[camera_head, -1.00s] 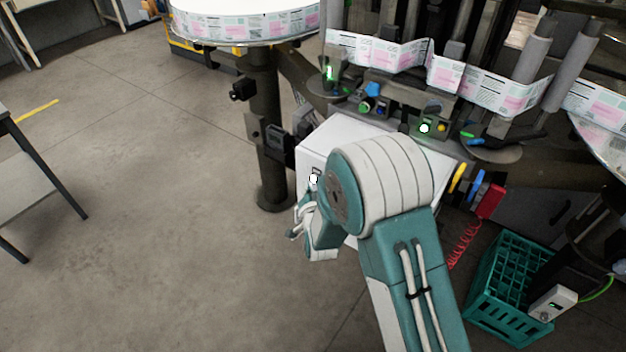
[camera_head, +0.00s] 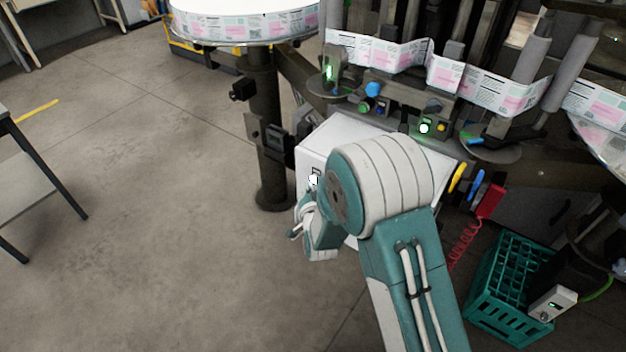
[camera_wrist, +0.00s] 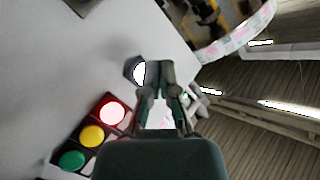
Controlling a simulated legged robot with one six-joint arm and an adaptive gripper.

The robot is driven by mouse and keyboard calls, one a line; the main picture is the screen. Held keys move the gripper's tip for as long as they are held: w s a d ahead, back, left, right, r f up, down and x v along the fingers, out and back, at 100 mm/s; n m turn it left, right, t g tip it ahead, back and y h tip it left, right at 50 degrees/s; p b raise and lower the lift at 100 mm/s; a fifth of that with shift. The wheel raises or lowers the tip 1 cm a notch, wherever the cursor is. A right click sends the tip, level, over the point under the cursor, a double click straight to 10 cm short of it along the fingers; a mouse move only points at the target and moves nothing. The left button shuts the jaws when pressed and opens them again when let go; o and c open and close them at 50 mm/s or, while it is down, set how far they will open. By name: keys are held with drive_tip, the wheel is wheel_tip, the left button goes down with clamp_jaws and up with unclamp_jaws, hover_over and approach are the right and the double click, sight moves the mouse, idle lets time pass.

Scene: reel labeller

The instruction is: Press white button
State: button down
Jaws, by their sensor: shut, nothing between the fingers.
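The white button (camera_wrist: 139,73) glows in a dark bezel on the pale face of the box in the wrist view. In the head view the white button (camera_head: 313,180) shows on the left side of the white box (camera_head: 345,135), just left of my arm's large joint. My gripper (camera_wrist: 161,68) is shut and empty. In the wrist view its fingertips appear just right of the button and overlap the bezel's right edge; I cannot tell whether they touch. In the head view my arm hides most of the gripper.
Red (camera_wrist: 112,112), yellow (camera_wrist: 92,136) and green (camera_wrist: 72,160) lights sit in a row on the same box face. A label web (camera_head: 385,53) runs above the box. A green crate (camera_head: 510,285) stands at right. Floor at left is open.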

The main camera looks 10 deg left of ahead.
drive_tip(key=shift+w+d+r, duration=0.1)
drive_tip(key=shift+w+d, duration=0.1)
drive_tip(key=shift+w, duration=0.15)
drive_tip(key=shift+w+d, duration=0.15)
drive_tip(key=shift+w, duration=0.3)
idle(1.1)
drive_tip(key=shift+s, duration=0.15)
drive_tip(key=shift+s+a, duration=0.3)
drive_tip(key=shift+s, duration=0.4)
drive_tip(key=s, duration=0.1)
drive_tip(key=s+a, duration=0.1)
drive_tip(key=s, duration=0.1)
drive_tip(key=s+a, duration=0.1)
drive_tip(key=shift+s, duration=0.3)
idle(0.7)
